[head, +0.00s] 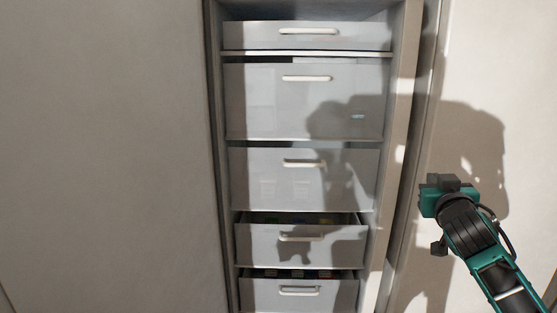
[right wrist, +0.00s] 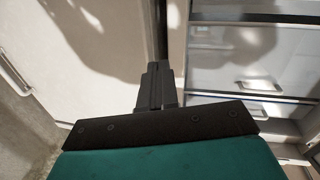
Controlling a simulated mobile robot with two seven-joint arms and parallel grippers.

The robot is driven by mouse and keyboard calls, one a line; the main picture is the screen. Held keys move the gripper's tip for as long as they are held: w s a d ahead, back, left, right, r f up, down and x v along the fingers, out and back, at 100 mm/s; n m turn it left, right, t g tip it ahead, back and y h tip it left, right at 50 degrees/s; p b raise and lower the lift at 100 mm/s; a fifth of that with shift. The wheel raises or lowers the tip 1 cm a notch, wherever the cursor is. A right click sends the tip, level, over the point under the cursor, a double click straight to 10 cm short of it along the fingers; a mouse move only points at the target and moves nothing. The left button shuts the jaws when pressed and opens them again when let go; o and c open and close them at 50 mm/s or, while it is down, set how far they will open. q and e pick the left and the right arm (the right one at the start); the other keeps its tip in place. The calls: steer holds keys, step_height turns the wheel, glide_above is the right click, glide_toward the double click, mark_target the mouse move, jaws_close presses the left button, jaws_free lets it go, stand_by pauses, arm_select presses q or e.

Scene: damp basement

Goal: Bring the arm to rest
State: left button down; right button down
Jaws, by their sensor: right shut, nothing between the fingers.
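My right arm comes in from the lower right of the head view. Its gripper (head: 437,186) is held up in front of the pale panel, to the right of the drawer unit. In the right wrist view the fingers of the right gripper (right wrist: 155,72) are together, with nothing between them. The fingertips point toward the gap between a pale door and the drawers. My left gripper is not in view.
A tall drawer unit (head: 307,100) with pale handles stands in the middle. Its two lowest drawers (head: 300,247) stand partly open, with small items inside. Plain pale panels flank it on the left (head: 100,150) and right. Shadows of my body fall on the drawers.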

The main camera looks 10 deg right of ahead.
steer(key=s+a+f+n+g+y, duration=0.1)
steer(key=s+a+f+n+y, duration=0.15)
steer(key=f, duration=0.55)
steer(key=s+a+f+n+g+y, duration=0.1)
steer(key=s+a+f+n+y, duration=0.2)
steer(key=f, duration=0.5)
steer(key=s+a+f+n+g+y, duration=0.1)
steer(key=s+a+f+n, duration=0.2)
steer(key=f, duration=0.5)
steer(key=s+a+f+n+g+y, duration=0.1)
steer(key=s+a+f+g+y, duration=0.1)
steer(key=s+a+f, duration=0.4)
steer(key=s+a+f+n+g+y, duration=0.1)
steer(key=s+a+f+n, duration=0.1)
steer(key=s+f, duration=0.7)
steer(key=s+a+r+m, duration=0.1)
steer(key=a+m, duration=0.4)
steer(key=a, duration=0.5)
steer(key=shift+a+r+t, duration=0.15)
steer(key=shift+r+t, duration=0.15)
steer(key=shift+r, duration=0.3)
